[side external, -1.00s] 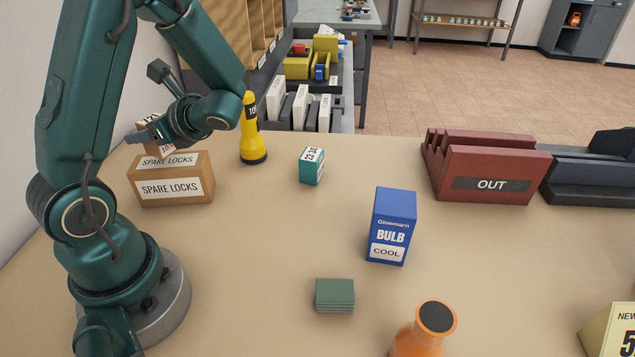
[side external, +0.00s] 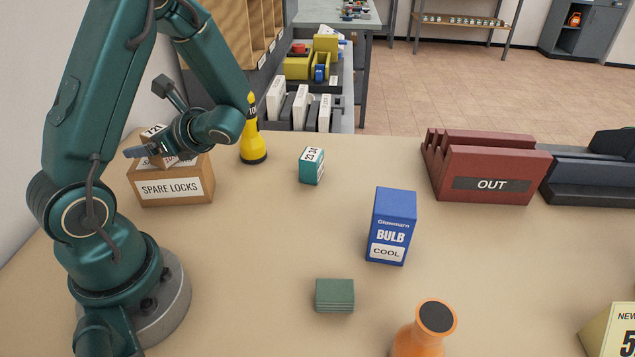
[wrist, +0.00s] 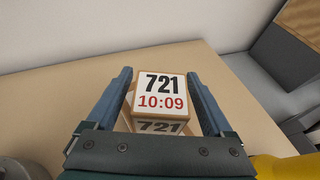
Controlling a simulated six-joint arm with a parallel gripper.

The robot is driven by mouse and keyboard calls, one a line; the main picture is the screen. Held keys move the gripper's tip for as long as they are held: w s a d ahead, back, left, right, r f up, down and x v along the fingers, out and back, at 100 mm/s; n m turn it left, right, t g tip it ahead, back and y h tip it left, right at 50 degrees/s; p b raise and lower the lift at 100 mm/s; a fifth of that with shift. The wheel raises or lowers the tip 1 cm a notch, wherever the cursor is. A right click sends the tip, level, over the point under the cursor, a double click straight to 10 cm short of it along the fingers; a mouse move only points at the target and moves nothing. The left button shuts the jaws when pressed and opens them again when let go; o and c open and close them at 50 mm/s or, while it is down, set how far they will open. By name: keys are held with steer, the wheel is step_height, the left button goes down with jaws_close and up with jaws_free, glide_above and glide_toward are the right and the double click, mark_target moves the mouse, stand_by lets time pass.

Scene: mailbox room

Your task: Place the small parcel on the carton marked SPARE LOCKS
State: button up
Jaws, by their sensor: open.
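The small parcel is a brown box with a white label reading 721 and 10:09 in the wrist view (wrist: 160,92). In the side view the parcel (side external: 153,131) is at the top of the SPARE LOCKS carton (side external: 171,188) and appears to rest on it, though my gripper partly covers the contact. The carton stands on the table beside my arm's base. My gripper (wrist: 158,75) is open, its fingers on either side of the parcel. In the side view my gripper (side external: 148,152) is low over the carton's top.
A yellow torch (side external: 252,145) stands just right of the carton. A teal box (side external: 312,166), a blue bulb box (side external: 391,226), a green stack (side external: 335,295) and an orange object (side external: 424,335) stand on the table. A red OUT rack (side external: 490,175) is at the right.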

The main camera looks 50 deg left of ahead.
steer(key=shift+w+d+r, duration=0.1)
steer(key=shift+r, duration=0.1)
steer(key=w+d+r+n+t+h, duration=0.1)
steer(key=d+r+n+t+h, duration=0.2)
steer(key=d, duration=1)
steer(key=w+d+r+n+t+h, duration=0.2)
steer(key=d+n+t+h, duration=0.5)
steer(key=d, duration=0.6)
steer(key=r+n+h, duration=0.1)
steer(key=n+h, duration=0.1)
steer(key=n, duration=0.1)
steer(key=shift+n+t+h, duration=0.3)
